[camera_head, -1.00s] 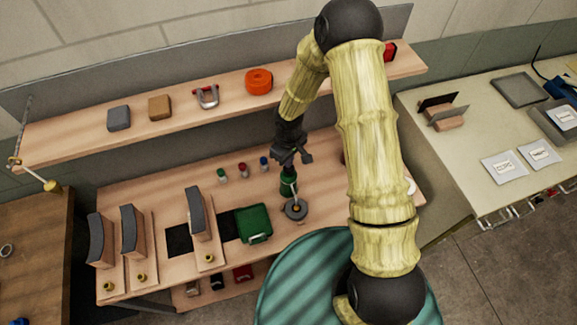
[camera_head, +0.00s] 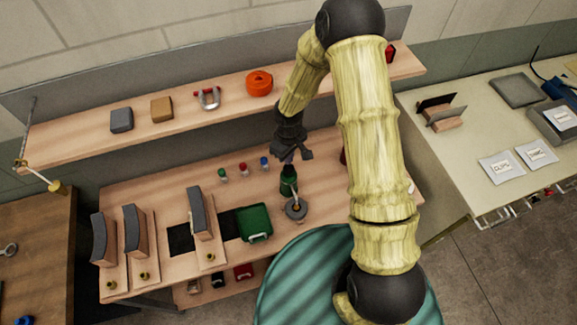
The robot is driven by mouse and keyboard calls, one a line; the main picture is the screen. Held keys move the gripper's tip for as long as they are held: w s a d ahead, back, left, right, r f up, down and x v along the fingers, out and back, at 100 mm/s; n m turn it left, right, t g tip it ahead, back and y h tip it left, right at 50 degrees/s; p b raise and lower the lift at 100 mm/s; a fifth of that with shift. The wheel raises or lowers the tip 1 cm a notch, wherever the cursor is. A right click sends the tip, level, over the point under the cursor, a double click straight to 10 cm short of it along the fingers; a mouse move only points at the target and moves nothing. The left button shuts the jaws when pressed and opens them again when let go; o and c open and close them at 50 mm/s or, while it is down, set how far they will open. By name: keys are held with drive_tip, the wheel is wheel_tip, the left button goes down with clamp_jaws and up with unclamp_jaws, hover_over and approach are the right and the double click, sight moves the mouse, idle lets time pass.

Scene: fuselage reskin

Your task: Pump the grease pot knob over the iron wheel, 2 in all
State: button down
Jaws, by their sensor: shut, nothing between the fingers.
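The grease pot (camera_head: 288,183) is a small dark green bottle-shaped pot on the lower bench. It stands upright right behind a grey round iron wheel (camera_head: 297,211) lying on the bench, with a small pale piece at the wheel's middle. My gripper (camera_head: 291,158) is dark and hangs just above the pot's top. It is shut and empty. A small gap seems to show between the gripper and the pot, but contact is hard to judge. The pot's knob is too small and dark to make out clearly.
Three small bottles with green, red and blue caps (camera_head: 243,169) stand left of the pot. A green case (camera_head: 253,223) lies left of the wheel. Curved blocks on wooden stands (camera_head: 200,214) are further left. A shelf (camera_head: 190,115) holding several items runs behind.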

drive_tip(key=shift+r+p, duration=1)
drive_tip(key=shift+r, duration=0.65)
drive_tip(key=s+d+r+m+t+b, duration=0.2)
drive_tip(key=s+d+r+m+b, duration=0.5)
drive_tip(key=s+d+r, duration=0.5)
wheel_tip(320, 180, up, 2)
drive_tip(key=shift+s+d+m+t+b, duration=0.35)
drive_tip(key=shift+d+m, duration=0.4)
drive_tip(key=shift+m, duration=0.35)
drive_tip(key=shift+w, duration=0.1)
